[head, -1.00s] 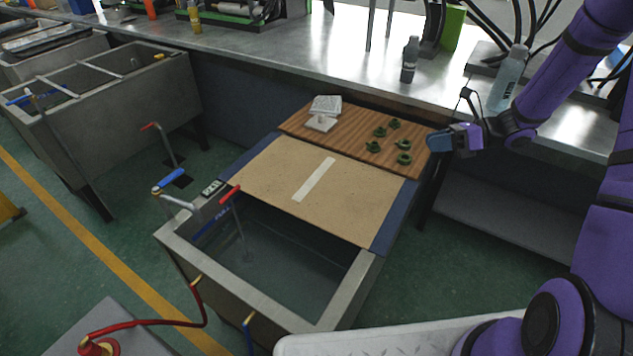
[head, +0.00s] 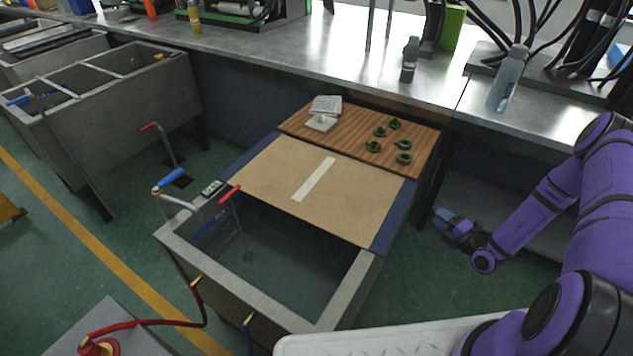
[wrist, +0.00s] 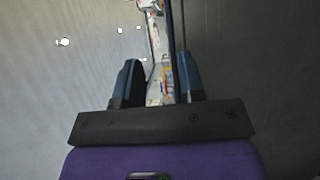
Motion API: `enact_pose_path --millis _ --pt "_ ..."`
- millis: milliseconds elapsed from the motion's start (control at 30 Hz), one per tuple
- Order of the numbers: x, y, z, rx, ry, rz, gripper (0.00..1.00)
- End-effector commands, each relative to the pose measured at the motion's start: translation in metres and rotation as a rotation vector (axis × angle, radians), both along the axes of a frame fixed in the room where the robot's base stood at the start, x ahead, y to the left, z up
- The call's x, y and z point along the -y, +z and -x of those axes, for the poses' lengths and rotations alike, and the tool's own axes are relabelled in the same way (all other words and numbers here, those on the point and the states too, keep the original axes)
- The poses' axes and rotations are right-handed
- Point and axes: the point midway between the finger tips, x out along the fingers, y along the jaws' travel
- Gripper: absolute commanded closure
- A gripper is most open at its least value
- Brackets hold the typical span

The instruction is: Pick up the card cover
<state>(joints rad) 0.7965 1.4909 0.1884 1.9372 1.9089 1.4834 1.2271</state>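The card cover appears to be the flat tan board (head: 270,178) with a pale strip across its middle. It lies over the back part of the grey sink (head: 345,295), with dark blue edges showing at its left and right sides. My gripper (head: 440,216) is to the right of the sink, apart from the board. In the wrist view my gripper (wrist: 160,78) has its two blue fingers apart, with nothing held between them. The board is not recognisable in the wrist view.
A wooden board (head: 345,138) behind the card carries several small green pieces and white blocks (head: 323,113). A red-handled lever (head: 232,200) stands at the sink's left. A metal counter (head: 340,60) with bottles runs along the back. The sink's front part is uncovered.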

Motion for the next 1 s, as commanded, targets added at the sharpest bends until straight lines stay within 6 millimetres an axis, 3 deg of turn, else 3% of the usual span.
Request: enact_pose_path --millis 167,433,1000 --pt "-0.003 -0.006 -0.006 -0.01 -0.017 -0.014 0.64" --pt "-0.021 -0.006 -0.039 -0.009 -0.014 -0.012 0.64" --pt "-0.05 -0.012 -0.09 -0.008 -0.013 -0.012 0.64"
